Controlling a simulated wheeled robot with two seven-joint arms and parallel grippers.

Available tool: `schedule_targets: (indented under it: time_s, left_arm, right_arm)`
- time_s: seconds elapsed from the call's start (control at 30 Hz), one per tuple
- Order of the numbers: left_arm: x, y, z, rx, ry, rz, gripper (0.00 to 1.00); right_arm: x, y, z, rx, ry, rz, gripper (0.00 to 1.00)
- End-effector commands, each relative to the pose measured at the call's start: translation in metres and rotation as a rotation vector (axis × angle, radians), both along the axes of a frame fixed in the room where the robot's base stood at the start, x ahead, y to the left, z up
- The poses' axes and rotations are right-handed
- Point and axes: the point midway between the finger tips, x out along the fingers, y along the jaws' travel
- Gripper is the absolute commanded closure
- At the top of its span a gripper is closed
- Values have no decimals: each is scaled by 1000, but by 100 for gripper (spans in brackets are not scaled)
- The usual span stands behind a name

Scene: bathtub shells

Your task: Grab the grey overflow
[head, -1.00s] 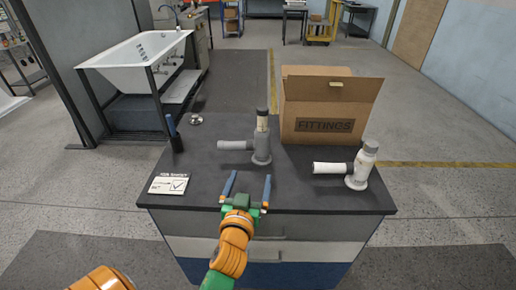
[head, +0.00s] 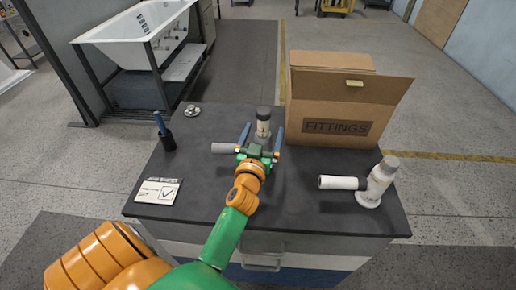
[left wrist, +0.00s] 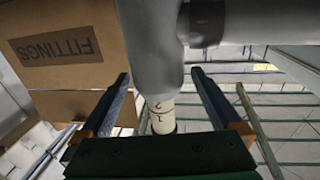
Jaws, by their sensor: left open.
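In the left wrist view the grey body (left wrist: 150,45) shows between and beyond the open fingers (left wrist: 160,76), with the cream neck (left wrist: 162,115) close to the palm. I cannot tell whether a finger touches it. My right gripper is not in view.
A white overflow (head: 370,188) stands at the right of the bench. A cardboard FITTINGS box (head: 335,110) is behind. A card (head: 158,191), a dark cup with a blue tool (head: 166,140) and a small metal part (head: 192,110) are at the left. The front middle is clear.

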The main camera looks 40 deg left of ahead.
Motion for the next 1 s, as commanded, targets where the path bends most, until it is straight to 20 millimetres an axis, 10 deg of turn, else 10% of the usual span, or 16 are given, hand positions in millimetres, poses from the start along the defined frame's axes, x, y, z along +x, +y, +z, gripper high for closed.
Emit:
schedule_targets:
  time_s: [0.33, 0.7, 1.0]
  left_arm:
    - [18, 7, -1, -1, 2, -1, 1]
    - [18, 7, -1, -1, 2, -1, 100]
    - [17, 7, -1, 0, 1, -1, 100]
  right_arm:
    - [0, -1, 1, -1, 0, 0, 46]
    - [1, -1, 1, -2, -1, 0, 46]
    - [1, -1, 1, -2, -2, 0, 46]
